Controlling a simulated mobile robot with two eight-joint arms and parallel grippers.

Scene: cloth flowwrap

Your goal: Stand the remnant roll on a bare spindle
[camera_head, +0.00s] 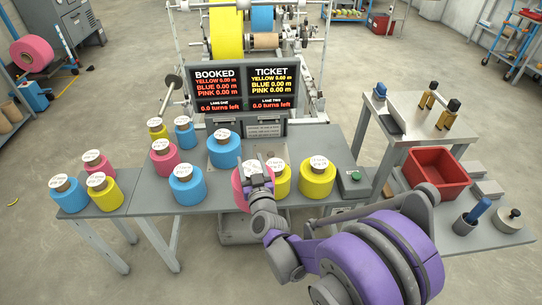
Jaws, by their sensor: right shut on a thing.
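My right gripper (259,178) reaches in from the lower right and is shut on a pink roll (239,178) with a white label on top, at the front middle of the grey bench. The gripper covers part of this roll, and I cannot tell whether its base touches the bench. Other pink, blue and yellow labelled rolls stand around it, including a blue roll (187,186) to the left and a yellow roll (317,179) to the right. I cannot read which label marks the remnant roll. No bare spindle can be made out. My left gripper is not in view.
A yellow roll (281,179) stands close to the right of the held roll. A display (244,88) rises at the bench's back. A red bin (438,172) stands on the right-hand table. Bare bench shows between the rolls.

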